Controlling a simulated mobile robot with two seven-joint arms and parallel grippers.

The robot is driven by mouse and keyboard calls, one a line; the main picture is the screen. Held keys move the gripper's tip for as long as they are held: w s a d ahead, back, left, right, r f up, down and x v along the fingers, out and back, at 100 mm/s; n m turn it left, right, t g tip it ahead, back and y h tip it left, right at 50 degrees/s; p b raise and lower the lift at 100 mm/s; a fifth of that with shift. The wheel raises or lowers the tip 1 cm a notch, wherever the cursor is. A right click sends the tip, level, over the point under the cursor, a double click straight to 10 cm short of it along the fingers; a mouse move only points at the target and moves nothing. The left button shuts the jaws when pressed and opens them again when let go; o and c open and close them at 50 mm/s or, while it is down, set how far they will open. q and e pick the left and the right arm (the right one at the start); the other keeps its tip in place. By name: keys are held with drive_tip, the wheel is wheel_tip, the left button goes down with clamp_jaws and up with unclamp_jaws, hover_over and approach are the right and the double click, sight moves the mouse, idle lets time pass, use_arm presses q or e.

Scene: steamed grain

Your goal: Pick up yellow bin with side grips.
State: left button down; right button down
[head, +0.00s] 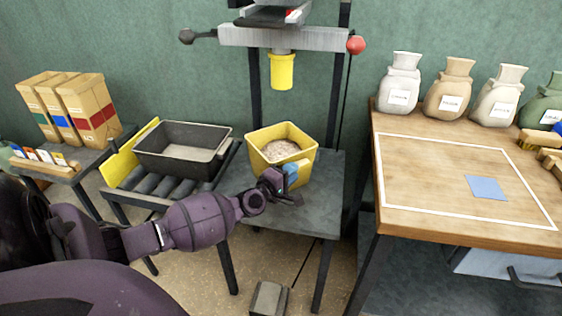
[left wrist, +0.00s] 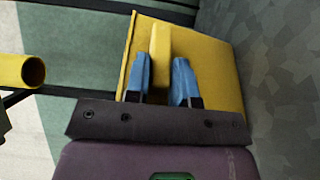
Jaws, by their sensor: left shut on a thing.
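The yellow bin (head: 305,163) stands upright on a grey metal table below a yellow spout, with pale grain (head: 281,150) inside. My left gripper (head: 287,182) is at the bin's near side, at its right part. In the left wrist view its two blue fingers (left wrist: 166,80) are on either side of the yellow side grip (left wrist: 160,50), shut on it, in front of the bin's wall (left wrist: 205,60). The bin's other grip is hidden or cannot be made out. My right gripper is not in view.
The yellow spout (head: 282,72) hangs above the bin. A black tray (head: 182,148) sits on rollers to the left. A wooden table (head: 440,185) with several sacks stands at the right. Boxes (head: 90,108) stand at the far left. A grey pedal-like block (head: 268,298) is on the floor.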

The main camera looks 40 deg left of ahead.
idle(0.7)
use_arm(q)
drive_tip(key=shift+w+r, duration=0.1)
drive_tip(key=shift+r, duration=0.15)
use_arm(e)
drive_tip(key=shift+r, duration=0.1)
